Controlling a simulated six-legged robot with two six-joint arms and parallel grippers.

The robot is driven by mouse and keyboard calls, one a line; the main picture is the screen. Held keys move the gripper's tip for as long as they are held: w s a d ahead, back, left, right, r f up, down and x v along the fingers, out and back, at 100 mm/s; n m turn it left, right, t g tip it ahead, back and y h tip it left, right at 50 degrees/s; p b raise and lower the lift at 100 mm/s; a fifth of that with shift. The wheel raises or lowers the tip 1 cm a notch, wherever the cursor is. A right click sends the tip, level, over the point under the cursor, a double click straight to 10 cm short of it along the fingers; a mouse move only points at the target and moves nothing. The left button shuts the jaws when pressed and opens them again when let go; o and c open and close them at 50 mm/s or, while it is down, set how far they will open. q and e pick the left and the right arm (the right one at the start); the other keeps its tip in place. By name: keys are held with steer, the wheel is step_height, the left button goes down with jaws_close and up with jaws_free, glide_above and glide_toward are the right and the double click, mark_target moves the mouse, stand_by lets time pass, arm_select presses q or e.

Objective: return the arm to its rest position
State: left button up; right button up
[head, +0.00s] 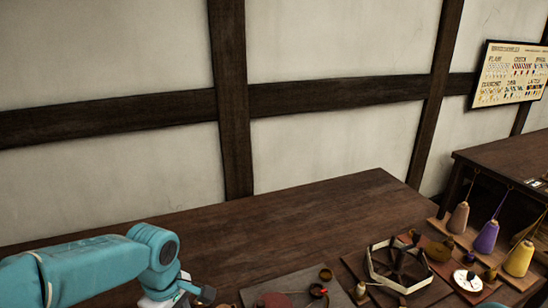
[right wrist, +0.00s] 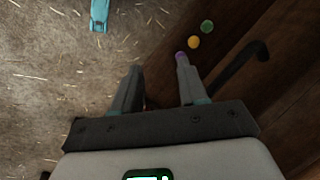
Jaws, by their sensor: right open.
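My left arm, teal, comes in from the left in the head view over the near part of the dark wooden table (head: 300,215). Its wrist is bent downward, and the left gripper (head: 180,296) is at the bottom edge, mostly cut off, so I cannot see its jaws. My right gripper (right wrist: 160,66) shows in the right wrist view, with its two fingers apart and nothing between them. Below it are a straw-strewn floor (right wrist: 60,85) and brown wood on the right. The right arm does not show in the head view.
On the table's right are a hexagonal frame (head: 398,266), a white dial (head: 467,280) and yarn cones, including a purple one (head: 486,238). A yellow disc (right wrist: 194,42), a green disc (right wrist: 207,26) and a dark hook (right wrist: 243,64) lie beyond my right gripper. The table's back middle is clear.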

step_height(320, 180, up, 8)
steer(key=p, duration=0.6)
steer(key=shift+p, duration=0.4)
